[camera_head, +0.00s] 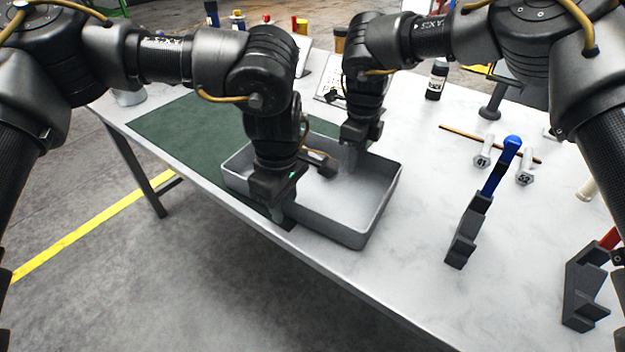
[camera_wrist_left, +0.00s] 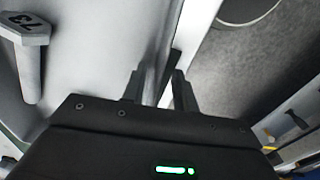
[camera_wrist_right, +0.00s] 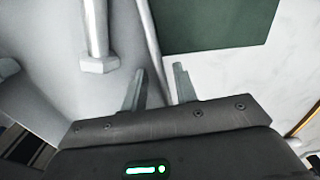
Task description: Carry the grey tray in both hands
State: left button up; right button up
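The grey tray (camera_head: 378,217) sits on the table, partly over a dark green mat. It also shows in the left wrist view (camera_wrist_left: 90,60) and the right wrist view (camera_wrist_right: 45,75). My left gripper (camera_head: 275,205) points down at the tray's near wall, its fingers (camera_wrist_left: 160,92) apart on either side of the wall. My right gripper (camera_head: 352,160) is at the far wall, its fingers (camera_wrist_right: 158,88) also apart, with the rim between them. A grey casting marked 73 (camera_wrist_left: 30,60) lies in the tray. A grey casting (camera_wrist_right: 97,40) shows inside the tray in the right wrist view.
The green mat (camera_head: 175,130) lies left of the tray. To the right are castings marked 41 (camera_head: 483,155) and 52 (camera_head: 525,172), a brown rod (camera_head: 460,134), a blue-handled tool in a dark stand (camera_head: 465,235) and another dark stand (camera_head: 583,290). A dark bottle (camera_head: 437,82) stands behind.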

pick_arm(q)
jog(key=shift+w+f, duration=0.25)
jog(key=shift+w, duration=0.1)
pick_arm(e)
jog(key=shift+w+f, duration=0.35)
jog(key=shift+w, duration=0.05)
pick_arm(q)
jog(key=shift+s+d+r, duration=0.1)
jog(key=shift+s, duration=0.05)
jog(key=shift+c, duration=0.9)
pick_arm(e)
jog(key=shift+s+r, duration=0.15)
jog(key=shift+s, duration=0.05)
jog(key=shift+c, duration=0.9)
pick_arm(q)
jog(key=shift+s, duration=0.1)
jog(key=shift+c, duration=1.1)
pick_arm(e)
jog(key=shift+c, duration=1.1)
pick_arm(q)
grip_shut()
pick_arm(e)
grip_shut()
pick_arm(q)
jog(key=shift+r, duration=0.15)
pick_arm(e)
jog(key=shift+r, duration=0.15)
